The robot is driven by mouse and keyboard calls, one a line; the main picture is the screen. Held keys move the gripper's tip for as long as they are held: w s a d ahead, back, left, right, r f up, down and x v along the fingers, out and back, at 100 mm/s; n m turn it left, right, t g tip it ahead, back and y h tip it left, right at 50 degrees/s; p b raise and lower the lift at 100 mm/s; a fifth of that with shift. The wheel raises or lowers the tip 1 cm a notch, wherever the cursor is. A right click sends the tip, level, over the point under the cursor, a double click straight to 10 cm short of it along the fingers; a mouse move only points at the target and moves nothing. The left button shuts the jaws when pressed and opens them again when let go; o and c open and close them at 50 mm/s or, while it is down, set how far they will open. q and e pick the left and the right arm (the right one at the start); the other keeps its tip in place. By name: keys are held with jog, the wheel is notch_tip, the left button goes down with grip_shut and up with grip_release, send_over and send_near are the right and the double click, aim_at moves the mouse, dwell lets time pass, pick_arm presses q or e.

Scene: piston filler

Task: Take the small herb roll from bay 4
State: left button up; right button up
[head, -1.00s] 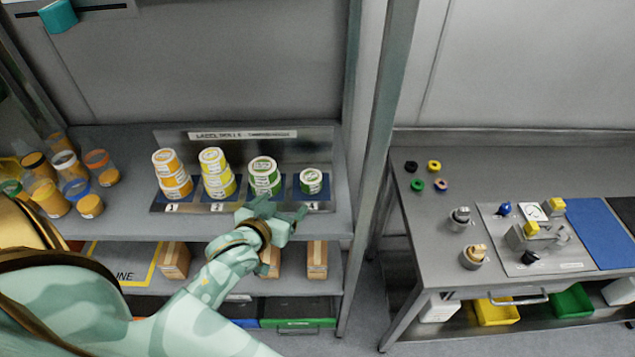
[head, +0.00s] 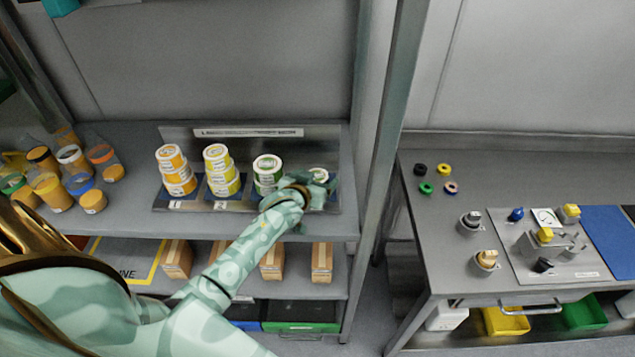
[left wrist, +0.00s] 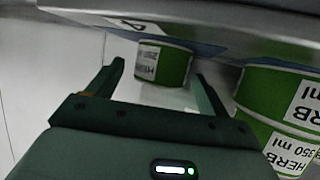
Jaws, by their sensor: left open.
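The small herb roll (head: 319,173) stands in bay 4, at the right end of the label-roll rack (head: 160,207). In the head view my left gripper (head: 318,190) covers most of it. In the left wrist view the roll (left wrist: 163,64) is green with a white HERB label and appears between the tips of my open left gripper (left wrist: 158,72), with space on either side. I cannot tell how far the fingers reach along it. Larger herb rolls (head: 267,170) are stacked in the bay to the left; they show close beside one finger in the left wrist view (left wrist: 275,95). My right gripper is not in view.
Orange rolls (head: 175,170) and yellow rolls (head: 220,172) stand in the bays further left. Several jars (head: 60,180) crowd the shelf's left end. A metal post (head: 385,150) rises right of the rack. A workbench (head: 430,230) with fixtures stands beyond it.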

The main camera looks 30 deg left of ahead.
pick_arm(q)
jog(key=shift+r, duration=0.1)
jog(key=c, duration=1.1)
